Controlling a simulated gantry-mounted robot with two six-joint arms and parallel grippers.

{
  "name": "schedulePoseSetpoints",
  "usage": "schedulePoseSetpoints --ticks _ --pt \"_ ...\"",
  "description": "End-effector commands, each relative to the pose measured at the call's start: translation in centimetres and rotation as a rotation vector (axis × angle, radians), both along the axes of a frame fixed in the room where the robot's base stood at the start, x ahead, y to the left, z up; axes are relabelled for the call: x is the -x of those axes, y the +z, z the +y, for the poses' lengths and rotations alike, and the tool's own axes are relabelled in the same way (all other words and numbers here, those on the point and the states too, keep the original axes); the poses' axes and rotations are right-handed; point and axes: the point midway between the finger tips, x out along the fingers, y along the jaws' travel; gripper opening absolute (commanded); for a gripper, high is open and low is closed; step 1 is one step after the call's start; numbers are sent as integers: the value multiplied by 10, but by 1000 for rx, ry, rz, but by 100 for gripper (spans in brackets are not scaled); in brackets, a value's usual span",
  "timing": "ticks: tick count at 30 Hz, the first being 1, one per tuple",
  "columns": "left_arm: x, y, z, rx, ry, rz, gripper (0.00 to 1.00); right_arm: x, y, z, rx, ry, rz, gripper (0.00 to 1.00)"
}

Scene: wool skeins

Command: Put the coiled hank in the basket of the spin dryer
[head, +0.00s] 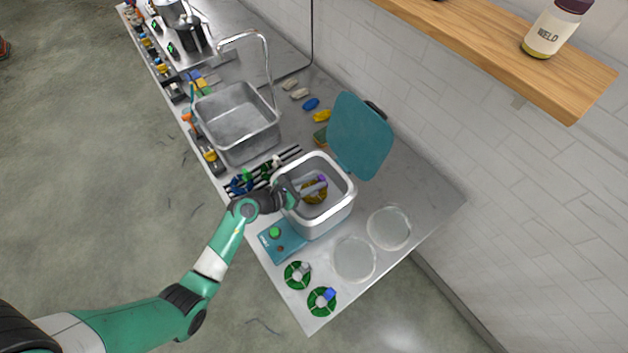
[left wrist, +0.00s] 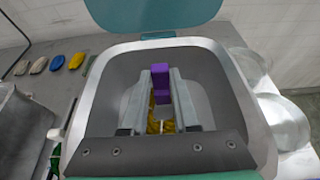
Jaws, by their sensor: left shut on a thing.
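The spin dryer (head: 346,206) is a steel tub with a teal front panel, and its teal lid (head: 358,136) stands open at the back. The coiled hank (head: 313,195) is yellow-brown with a purple block on it, and shows inside the tub opening. My left gripper (head: 318,186) reaches over the tub's left rim, its fingers inside the opening. In the left wrist view the fingers are shut on the purple block (left wrist: 160,83), with the yellow coil (left wrist: 153,124) below and between them, partly hidden. I cannot tell whether the coil touches the basket floor. My right gripper is not in view.
A sink (head: 238,120) with a tap stands behind left. A black rack (head: 290,155) with blue and green items lies beside the dryer. Two clear discs (head: 388,228) and two green rings (head: 297,275) lie in front. A wooden shelf (head: 500,50) overhangs at the upper right.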

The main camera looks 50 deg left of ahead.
Motion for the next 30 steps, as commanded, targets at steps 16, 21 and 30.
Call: schedulePoseSetpoints --ticks 16,21,30 --pt "0 0 0 0 0 0 58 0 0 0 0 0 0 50" --pt "0 17 0 -1 -2 -1 58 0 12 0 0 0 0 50" --pt "68 42 10 2 6 1 58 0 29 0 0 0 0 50"
